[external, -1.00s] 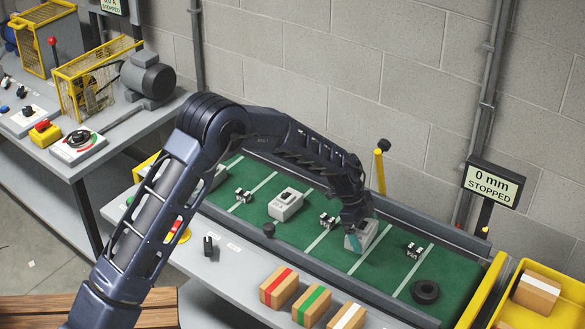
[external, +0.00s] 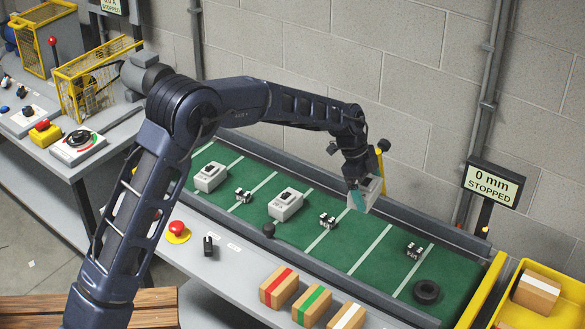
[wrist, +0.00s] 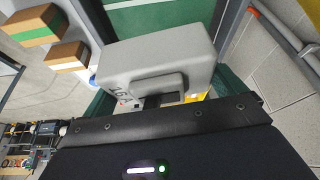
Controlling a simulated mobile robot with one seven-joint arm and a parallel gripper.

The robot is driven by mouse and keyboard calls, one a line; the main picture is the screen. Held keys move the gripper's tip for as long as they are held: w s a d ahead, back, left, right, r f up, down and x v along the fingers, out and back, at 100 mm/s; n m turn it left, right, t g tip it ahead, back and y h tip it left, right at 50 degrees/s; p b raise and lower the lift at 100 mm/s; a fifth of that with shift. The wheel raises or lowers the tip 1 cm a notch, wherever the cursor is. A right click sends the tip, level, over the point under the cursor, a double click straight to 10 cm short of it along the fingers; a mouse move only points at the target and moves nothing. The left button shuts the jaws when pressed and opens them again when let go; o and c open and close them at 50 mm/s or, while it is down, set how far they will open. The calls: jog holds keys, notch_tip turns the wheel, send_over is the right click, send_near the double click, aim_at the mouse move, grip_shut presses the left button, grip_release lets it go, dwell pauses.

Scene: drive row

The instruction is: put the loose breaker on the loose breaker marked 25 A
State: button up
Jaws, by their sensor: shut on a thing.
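My gripper (external: 357,187) is shut on a grey breaker (external: 368,195), held above the green belt. In the wrist view the held breaker (wrist: 155,62) fills the space in front of the gripper; small dark lettering on it looks like 16 A, but it is partly cut off. Two similar grey breakers stand on the belt to the left: one at the far left (external: 210,177) and one nearer the middle (external: 286,205). Their markings are too small to read, so I cannot tell which is marked 25 A.
Small black-and-white parts (external: 328,221) and a black ring (external: 426,291) lie on the green belt (external: 372,268), between white lines. Striped boxes (external: 311,305) stand along the front edge. A yellow post (external: 381,160) rises behind my gripper. The display (external: 493,185) reads 0 mm, STOPPED.

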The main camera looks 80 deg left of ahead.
jog(key=s+a+r+n, duration=0.2)
jog(key=s+a, duration=0.4)
jog(key=a, duration=0.4)
notch_tip(320, 180, up, 5)
jog(key=n+t+y, duration=0.1)
jog(key=n+y, duration=0.2)
jog(key=n, duration=0.3)
send_over(215, 164)
jog(key=s, duration=0.2)
notch_tip(215, 164, down, 19)
jog(key=shift+w+d+f, duration=0.1)
jog(key=shift+w+f, duration=0.05)
jog(key=shift+f, duration=0.05)
jog(key=shift+f, duration=0.1)
jog(key=o, duration=0.8)
jog(key=shift+f, duration=0.1)
jog(key=shift+c, duration=0.2)
jog(key=shift+o, duration=0.3)
